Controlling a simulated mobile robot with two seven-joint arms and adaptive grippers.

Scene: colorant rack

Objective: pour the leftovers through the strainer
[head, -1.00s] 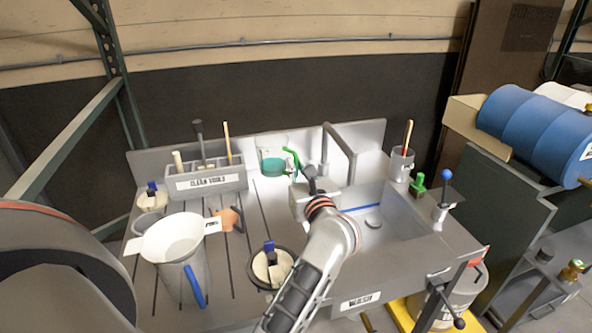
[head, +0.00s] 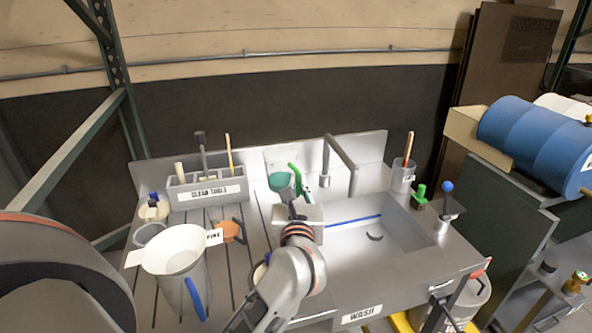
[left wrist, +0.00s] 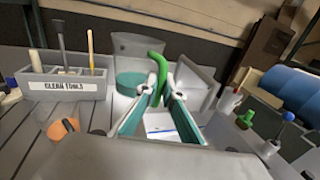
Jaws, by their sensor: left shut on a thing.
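A clear jug with teal leftovers (head: 279,181) and a green handle (head: 294,172) stands at the back of the worktop, left of the tap. My left gripper (head: 297,187) is shut on the green handle; the left wrist view shows the handle (left wrist: 157,72) between the fingers, with the teal contents (left wrist: 130,84) to the left. The jug looks upright. The white cone strainer (head: 180,246), tagged FINE, sits over the mouth of a grey bucket (head: 180,290) with a blue handle at the front left. The strainer's inside looks empty. My right gripper is not in view.
The grey CLEAN TOOLS rack (head: 208,192) stands behind the strainer. An orange-brown item (head: 228,231) lies between strainer and jug. The tap (head: 340,160) rises close right of the jug, above the sink (head: 395,230). A brush cup (head: 403,176) stands at back right.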

